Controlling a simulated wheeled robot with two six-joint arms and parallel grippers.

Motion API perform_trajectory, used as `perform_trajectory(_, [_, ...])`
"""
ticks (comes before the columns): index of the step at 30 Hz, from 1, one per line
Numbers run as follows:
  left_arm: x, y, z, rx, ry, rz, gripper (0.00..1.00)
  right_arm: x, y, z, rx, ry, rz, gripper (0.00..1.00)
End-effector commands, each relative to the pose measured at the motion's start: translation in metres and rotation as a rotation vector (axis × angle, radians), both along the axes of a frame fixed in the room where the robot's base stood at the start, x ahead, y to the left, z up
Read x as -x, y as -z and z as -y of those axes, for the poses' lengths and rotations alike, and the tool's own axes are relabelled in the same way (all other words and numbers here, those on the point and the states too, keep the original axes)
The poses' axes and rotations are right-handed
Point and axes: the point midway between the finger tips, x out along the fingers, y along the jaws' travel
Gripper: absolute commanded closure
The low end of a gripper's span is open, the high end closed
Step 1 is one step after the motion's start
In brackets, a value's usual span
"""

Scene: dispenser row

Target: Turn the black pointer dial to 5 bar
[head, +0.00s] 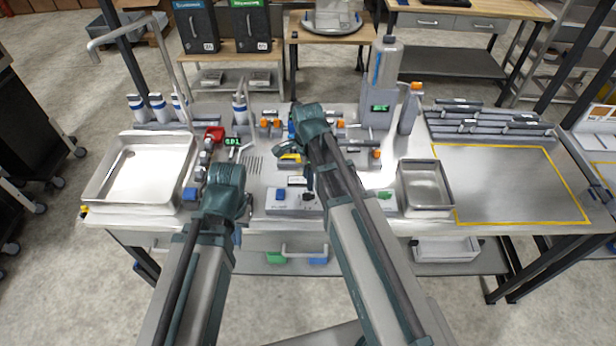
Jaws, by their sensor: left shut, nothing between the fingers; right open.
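A small pale control box (293,208) stands at the front middle of the bench, with a blue button (280,195) on its left. A small dark part (308,182) shows at its right side, beside my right arm; I cannot tell whether it is the black pointer dial, and no scale can be read. My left gripper (244,206) is small and partly hidden by its wrist, left of the control box; it is shut and empty. My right gripper (279,149) is open above the back middle of the bench, near a yellow part (290,158).
A shallow metal tray (97,205) lies at the left under a curved pipe. A deep metal bin (428,207) stands right of my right arm. A bottle dispenser (385,70) with a green display stands behind. The yellow-outlined area (510,185) at the right is bare.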

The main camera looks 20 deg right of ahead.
Motion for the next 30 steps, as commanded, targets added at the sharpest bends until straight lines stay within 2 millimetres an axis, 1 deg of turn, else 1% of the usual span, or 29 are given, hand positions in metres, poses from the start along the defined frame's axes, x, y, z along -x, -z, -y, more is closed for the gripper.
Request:
perform_trajectory(1, [0.0, -0.017, 0.0, 0.001, -0.002, 0.0, 1.0, 0.0, -0.017, 0.0, 0.0, 0.0, 0.0, 0.51])
perform_trajectory(9, [0.0, -0.057, 0.0, 0.002, -0.011, 0.001, 1.0, 0.0, -0.057, 0.0, 0.0, 0.0, 0.0, 0.51])
perform_trajectory(12, [0.0, -0.066, 0.0, 0.001, -0.011, 0.0, 1.0, 0.0, -0.066, 0.0, 0.0, 0.0, 0.0, 0.51])
perform_trajectory(16, [0.0, -0.07, 0.0, 0.002, -0.012, -0.001, 1.0, 0.0, -0.07, 0.0, 0.0, 0.0, 0.0, 0.51])
perform_trajectory(30, [0.0, -0.069, 0.0, 0.002, -0.011, -0.001, 1.0, 0.0, -0.069, 0.0, 0.0, 0.0, 0.0, 0.51])
